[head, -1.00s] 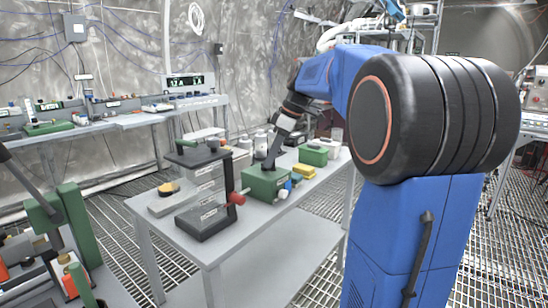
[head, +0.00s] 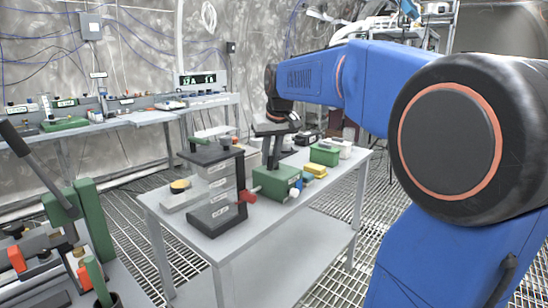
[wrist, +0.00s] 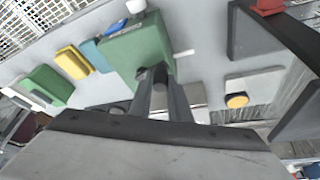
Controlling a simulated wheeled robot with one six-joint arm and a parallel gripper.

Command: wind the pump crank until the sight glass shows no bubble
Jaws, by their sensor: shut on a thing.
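A green box (head: 275,184), which appears to be the pump, sits on the grey table. It also shows in the wrist view (wrist: 138,48). My gripper (head: 269,164) reaches down to its near-left part. In the wrist view my gripper (wrist: 160,76) is shut on a small dark part at the box's edge, which appears to be the crank (wrist: 160,84). The fingers and arm hide most of the crank. I cannot make out a sight glass or any bubble in either view.
Left of the green box stand a dark stacked fixture with a red knob (head: 248,195) and a block with a yellow disc (head: 180,186). To its right lie a yellow block (head: 316,171) and a smaller green box (head: 324,155).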

